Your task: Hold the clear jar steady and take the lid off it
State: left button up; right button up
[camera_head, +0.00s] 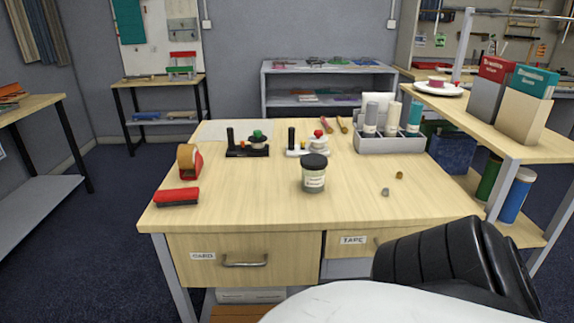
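The clear jar (313,182) stands upright on the wooden table, right of the middle. It has a pale label on its front and greyish contents. Its black lid (314,160) sits on top of it. Neither of my grippers shows in this view. A black ribbed part and a white part of my own body fill the lower right, apart from the jar in the picture.
A red-and-black block (177,197) and a tape dispenser (189,161) are at left. Two small stands (248,147) (303,146) are behind the jar. A grey caddy (390,145) holds bottles at back right. Two small knobs (385,192) (399,175) lie right. The front middle is clear.

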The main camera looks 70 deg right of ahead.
aim_at(311, 181)
jog(key=i, duration=1.3)
jog(key=z, duration=2.15)
